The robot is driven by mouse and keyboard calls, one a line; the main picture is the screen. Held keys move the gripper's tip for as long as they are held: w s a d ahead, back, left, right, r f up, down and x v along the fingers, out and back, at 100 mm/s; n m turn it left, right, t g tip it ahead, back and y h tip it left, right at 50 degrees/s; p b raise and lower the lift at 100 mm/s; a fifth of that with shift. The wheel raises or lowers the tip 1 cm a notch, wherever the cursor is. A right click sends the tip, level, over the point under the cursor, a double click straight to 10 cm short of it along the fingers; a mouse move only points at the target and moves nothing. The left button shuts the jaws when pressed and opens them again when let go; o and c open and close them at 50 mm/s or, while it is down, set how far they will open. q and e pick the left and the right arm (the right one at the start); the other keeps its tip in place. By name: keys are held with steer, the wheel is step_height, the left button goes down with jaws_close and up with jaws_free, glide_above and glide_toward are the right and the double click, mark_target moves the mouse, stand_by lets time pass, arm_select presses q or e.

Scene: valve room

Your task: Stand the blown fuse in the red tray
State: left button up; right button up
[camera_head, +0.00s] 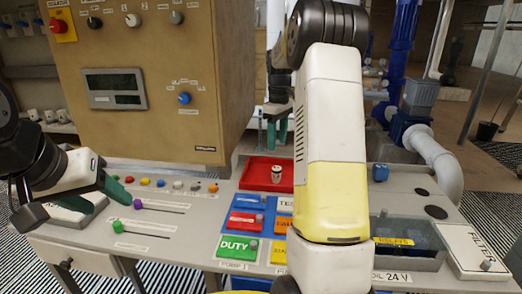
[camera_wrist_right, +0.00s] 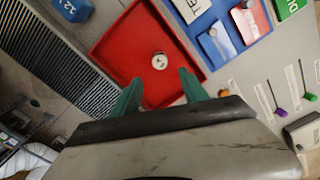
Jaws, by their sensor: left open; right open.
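The red tray (camera_head: 254,184) lies on the sloping console. The fuse (camera_head: 277,174), a small pale cylinder with dark markings, stands upright inside it. In the right wrist view the fuse (camera_wrist_right: 159,61) shows end-on on the floor of the red tray (camera_wrist_right: 128,48). My right gripper (camera_head: 277,132) is open and empty above the tray, its green fingers apart from the fuse. In its wrist view the fingers (camera_wrist_right: 160,88) point toward the tray, with the fuse beyond their tips. My left gripper (camera_head: 112,190) is open at the console's left side, away from the tray.
Blue, red and green label plates (camera_head: 236,246) lie just in front of the tray. Slider knobs (camera_head: 138,204) and coloured buttons (camera_head: 145,182) are to the left. A brown cabinet (camera_head: 150,120) rises behind. My right arm hides the console's middle. A blue block (camera_head: 380,172) is on the right.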

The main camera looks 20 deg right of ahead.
steer(key=s+a+r+m+t+y, duration=0.1)
steer(key=s+a+r+m+t, duration=0.1)
steer(key=s+a+r, duration=0.4)
steer(key=s+a+r+m+t, duration=0.1)
steer(key=s+a+r, duration=0.25)
steer(key=s, duration=0.45)
steer(key=s+a+f+m+t, duration=0.1)
steer(key=s+a+m, duration=0.1)
steer(key=s, duration=0.5)
steer(key=s+a+f+m+t+y, duration=0.1)
steer(key=s+a, duration=0.3)
steer(key=s, duration=0.4)
steer(key=shift+f+m+t, duration=0.3)
steer(key=shift+m+t, duration=0.1)
steer(key=shift+t, duration=0.2)
